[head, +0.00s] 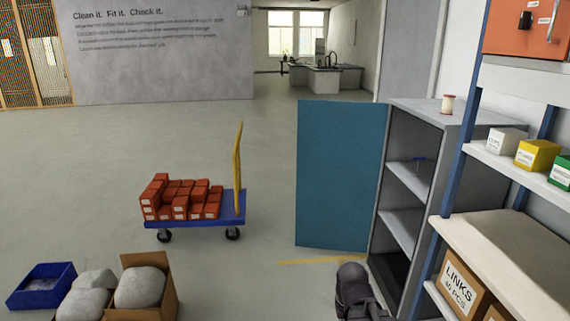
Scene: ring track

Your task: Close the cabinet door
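The grey cabinet (447,110) stands at the right in the head view, with its blue door (340,175) swung wide open to the left. The cabinet's open front shows inner shelves, and a small blue item (419,159) lies on the upper one. A dark part of my arm shows at the bottom edge, in front of the cabinet's base and apart from the door in the picture. My gripper's fingers cannot be made out.
A blue cart (240,208) with red boxes stands left of the door. Cardboard boxes with grey sacks (142,287) and a blue bin (42,284) are at lower left. A shelf rack (508,165) stands close at the right. The floor between cart and door is clear.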

